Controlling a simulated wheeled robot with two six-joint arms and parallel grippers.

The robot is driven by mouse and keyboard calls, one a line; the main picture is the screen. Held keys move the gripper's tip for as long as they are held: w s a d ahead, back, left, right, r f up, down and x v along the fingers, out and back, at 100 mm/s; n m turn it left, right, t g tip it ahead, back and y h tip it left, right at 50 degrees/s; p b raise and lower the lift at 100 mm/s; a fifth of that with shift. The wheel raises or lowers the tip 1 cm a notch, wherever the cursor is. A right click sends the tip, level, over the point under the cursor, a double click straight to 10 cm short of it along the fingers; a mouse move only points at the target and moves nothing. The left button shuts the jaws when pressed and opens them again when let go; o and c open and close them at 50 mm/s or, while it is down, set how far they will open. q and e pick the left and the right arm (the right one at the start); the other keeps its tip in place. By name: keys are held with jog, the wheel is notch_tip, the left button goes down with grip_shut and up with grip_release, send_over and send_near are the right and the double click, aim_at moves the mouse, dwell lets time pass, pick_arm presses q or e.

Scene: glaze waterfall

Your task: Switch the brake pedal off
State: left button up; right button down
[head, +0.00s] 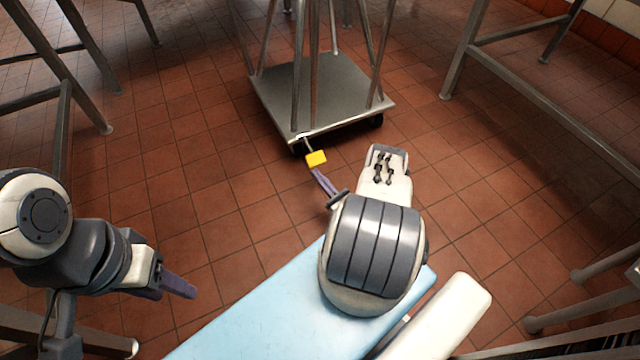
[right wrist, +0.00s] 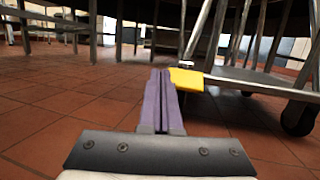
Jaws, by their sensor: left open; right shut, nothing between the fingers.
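The yellow brake pedal (head: 316,159) sticks out from the near corner of a metal cart (head: 340,88) in the head view. It also shows in the right wrist view (right wrist: 187,79), just right of the fingertips. My right gripper (head: 322,177) is shut and empty, its purple fingers together. Its tips are right at the pedal, but I cannot tell whether they touch it. My left gripper (head: 180,287) is open and empty at the lower left of the head view, far from the pedal.
The cart stands on dark wheels (right wrist: 299,117) on a red tile floor (head: 215,190). Metal table frames stand at the left (head: 65,75) and right (head: 520,90). Open floor lies left of the cart and between it and the right frame.

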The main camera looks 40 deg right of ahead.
pick_arm(q)
notch_tip(320, 180, down, 3)
jog(key=shift+r+b, duration=0.15)
jog(key=shift+b, duration=0.45)
pick_arm(e)
jog(key=s+d+f+m+h, duration=0.2)
jog(key=s+f+m+h, duration=0.1)
jog(key=s+f+h, duration=0.1)
notch_tip(320, 180, down, 2)
jog(key=shift+s+g+h, duration=0.3)
jog(key=shift+s+h, duration=0.1)
jog(key=shift+h, duration=0.1)
jog(key=b, duration=0.4)
send_near(310, 149)
jog(key=w+d+f, duration=0.1)
jog(key=w+f, duration=0.1)
jog(key=w, duration=0.1)
pick_arm(q)
notch_tip(310, 149, down, 4)
jog(key=shift+r, duration=0.2)
pick_arm(e)
jog(key=shift+w+d+r, duration=0.15)
jog(key=shift+d+r, duration=0.1)
